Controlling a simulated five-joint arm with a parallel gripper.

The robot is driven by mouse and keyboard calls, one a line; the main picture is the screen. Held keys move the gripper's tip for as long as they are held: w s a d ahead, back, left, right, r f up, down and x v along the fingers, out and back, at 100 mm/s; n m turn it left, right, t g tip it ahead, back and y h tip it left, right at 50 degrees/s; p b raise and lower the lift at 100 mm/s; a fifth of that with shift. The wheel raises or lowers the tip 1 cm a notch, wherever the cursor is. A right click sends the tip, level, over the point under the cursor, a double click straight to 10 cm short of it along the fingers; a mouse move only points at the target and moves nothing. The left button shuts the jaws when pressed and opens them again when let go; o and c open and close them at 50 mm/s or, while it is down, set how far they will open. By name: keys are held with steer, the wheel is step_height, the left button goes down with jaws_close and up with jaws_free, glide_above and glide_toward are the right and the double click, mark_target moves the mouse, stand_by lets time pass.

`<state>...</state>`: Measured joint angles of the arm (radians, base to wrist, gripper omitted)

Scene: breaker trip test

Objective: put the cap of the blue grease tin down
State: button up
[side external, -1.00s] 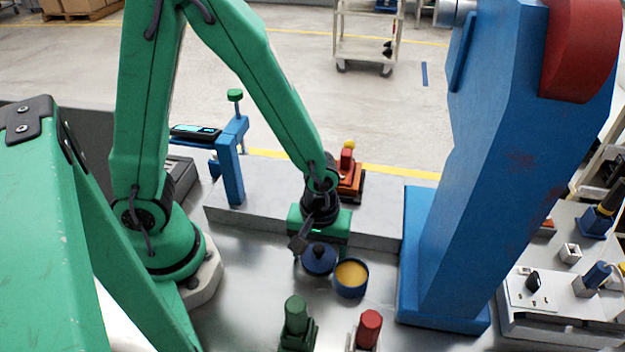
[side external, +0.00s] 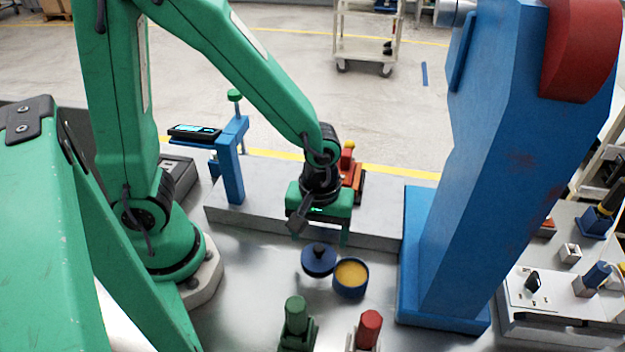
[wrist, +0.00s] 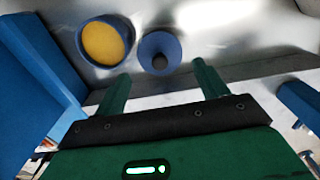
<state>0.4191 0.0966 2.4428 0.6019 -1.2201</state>
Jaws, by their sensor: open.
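The blue cap (side external: 319,258), with a dark knob on top, lies knob up on the metal bench. The open blue grease tin (side external: 350,290) stands just right of it, showing yellow grease. In the wrist view the cap (wrist: 155,43) and the tin (wrist: 81,45) sit side by side with a narrow gap. My gripper (side external: 319,238) is open and empty, above and behind the cap. In the wrist view its two green fingers (wrist: 160,70) are spread apart, clear of the cap.
A green-handled device (side external: 296,316) and a red-handled one (side external: 369,330) stand at the front. A large blue column (side external: 470,200) rises to the right. A grey raised block (side external: 262,208) lies behind, with a blue stand (side external: 230,165) on the left.

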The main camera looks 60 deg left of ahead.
mark_target(317, 245)
step_height(317, 245, up, 7)
stand_by(0.5)
stand_by(0.5)
steer(key=s+a+r+m+t, duration=0.2)
steer(key=a+r+m+t, duration=0.3)
steer(key=a+r+m, duration=0.3)
step_height(317, 245, up, 3)
steer(key=a, duration=0.2)
steer(key=shift+s+a, duration=0.2)
steer(key=shift+a, duration=0.1)
steer(key=shift+s+a+r+m+t, duration=0.3)
steer(key=shift+a+r+m, duration=0.1)
steer(key=shift+m, duration=0.2)
steer(key=shift+c, duration=0.3)
steer(key=shift+d, duration=0.1)
